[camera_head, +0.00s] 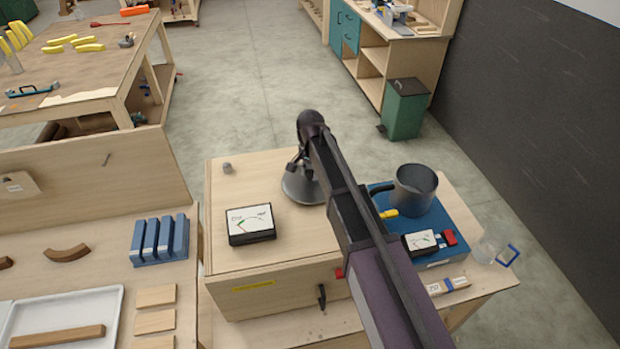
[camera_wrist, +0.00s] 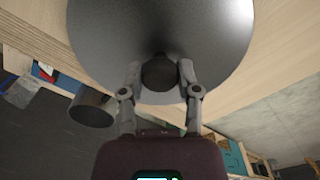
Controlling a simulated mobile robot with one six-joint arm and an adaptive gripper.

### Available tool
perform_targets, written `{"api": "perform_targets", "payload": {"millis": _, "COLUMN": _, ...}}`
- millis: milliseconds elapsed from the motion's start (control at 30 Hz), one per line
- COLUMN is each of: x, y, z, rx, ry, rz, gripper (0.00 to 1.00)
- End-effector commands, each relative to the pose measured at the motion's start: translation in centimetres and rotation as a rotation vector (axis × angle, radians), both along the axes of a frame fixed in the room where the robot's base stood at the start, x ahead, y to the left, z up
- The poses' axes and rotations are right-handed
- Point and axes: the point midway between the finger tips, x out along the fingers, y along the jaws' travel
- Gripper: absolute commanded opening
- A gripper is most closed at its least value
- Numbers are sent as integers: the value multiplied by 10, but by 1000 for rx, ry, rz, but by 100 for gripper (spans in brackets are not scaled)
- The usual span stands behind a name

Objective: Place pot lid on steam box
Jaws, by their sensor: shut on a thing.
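The pot lid is a grey metal disc with a dark knob; it shows in the head view (camera_head: 298,190) and fills the top of the wrist view (camera_wrist: 160,25). My gripper (camera_wrist: 159,72) is shut on the knob, with one finger on each side; in the head view the gripper (camera_head: 297,166) is partly hidden by my arm. The steam box (camera_head: 240,184) is a large pale wooden box. The lid is over the right part of its top; I cannot tell whether it touches. The grey pot (camera_head: 414,190) stands on a blue hot plate (camera_head: 440,228) to the right.
A black-framed gauge (camera_head: 250,225) lies on the box top near its front edge, and a small grey piece (camera_head: 227,168) lies at the back left. A blue slotted block (camera_head: 159,240) is left of the box. A green bin (camera_head: 403,110) stands on the floor behind.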

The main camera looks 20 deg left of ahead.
Motion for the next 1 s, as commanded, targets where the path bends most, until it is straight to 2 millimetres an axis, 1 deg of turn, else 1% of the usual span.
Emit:
{"api": "perform_targets", "payload": {"millis": 33, "x": 0, "y": 0, "z": -6, "rx": 0, "ry": 0, "rz": 0, "gripper": 0}}
{"api": "perform_targets", "payload": {"millis": 100, "x": 0, "y": 0, "z": -7, "rx": 0, "ry": 0, "rz": 0, "gripper": 0}}
{"api": "perform_targets", "payload": {"millis": 467, "x": 0, "y": -1, "z": -7, "rx": 0, "ry": 0, "rz": -1, "gripper": 0}}
{"api": "perform_targets", "payload": {"millis": 633, "x": 1, "y": -1, "z": -11, "rx": 0, "ry": 0, "rz": -1, "gripper": 0}}
{"api": "perform_targets", "payload": {"millis": 667, "x": 1, "y": -1, "z": -11, "rx": 0, "ry": 0, "rz": -1, "gripper": 46}}
{"api": "perform_targets", "payload": {"millis": 700, "x": 1, "y": -1, "z": -10, "rx": 0, "ry": 0, "rz": -1, "gripper": 58}}
{"api": "perform_targets", "payload": {"millis": 767, "x": 1, "y": -1, "z": -10, "rx": 0, "ry": 0, "rz": -1, "gripper": 76}}
{"api": "perform_targets", "payload": {"millis": 800, "x": 1, "y": -1, "z": -10, "rx": 0, "ry": 0, "rz": -1, "gripper": 77}}
{"api": "perform_targets", "payload": {"millis": 1000, "x": 1, "y": -1, "z": -10, "rx": 0, "ry": 0, "rz": -1, "gripper": 77}}
